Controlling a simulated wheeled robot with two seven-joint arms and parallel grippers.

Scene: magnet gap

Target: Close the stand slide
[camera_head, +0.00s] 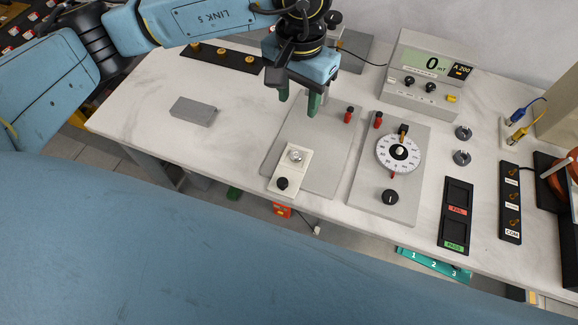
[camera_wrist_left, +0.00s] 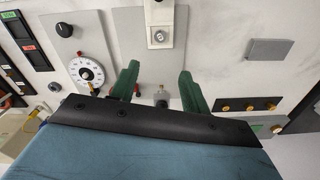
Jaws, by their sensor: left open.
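The stand is a grey plate (camera_head: 330,160) on the white table. A white slide piece (camera_head: 292,168) with a silver knob and a black knob lies over its front left edge. In the left wrist view the slide (camera_wrist_left: 160,16) is at the top, over the grey stand plate (camera_wrist_left: 128,36). My left gripper (camera_head: 298,101) has green fingers spread apart, above the back part of the stand, apart from the slide. In the left wrist view the gripper (camera_wrist_left: 159,68) is empty, with a small grey post behind its fingers. The right gripper is not seen.
A dial panel (camera_head: 366,190) stands right of the stand, and a meter (camera_head: 432,75) behind it. A grey block (camera_head: 193,112) lies to the left. A black strip with brass knobs (camera_head: 222,57) is at the back left. The table between block and stand is clear.

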